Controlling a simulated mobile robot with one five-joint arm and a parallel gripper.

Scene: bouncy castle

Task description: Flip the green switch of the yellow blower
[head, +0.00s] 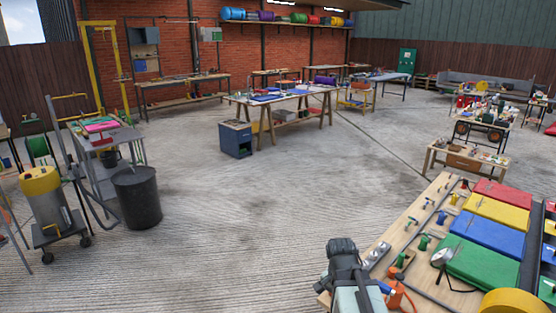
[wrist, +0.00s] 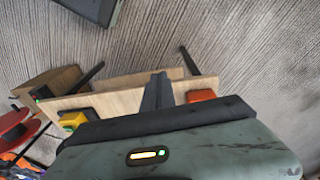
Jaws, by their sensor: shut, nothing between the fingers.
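I cannot pick out the yellow blower for sure. A round yellow thing (head: 512,301) is cut off at the bottom right edge of the head view, on or beside the workbench. In the wrist view a small yellow block (wrist: 73,119) with a green patch on top sits at the left by a wooden board; whether that patch is a switch is unclear. My gripper (wrist: 158,88) is shut and empty, its dark fingers over the board, right of the yellow block and left of an orange piece (wrist: 201,95). In the head view my arm rises beside the workbench's near left corner.
The workbench (head: 408,232) holds coloured panels, small switches and a lamp. A cart with a yellow-topped drum (head: 42,190) and a black bin (head: 137,197) stand at the left. A blue cabinet (head: 235,139) stands mid-floor. The concrete floor between is clear.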

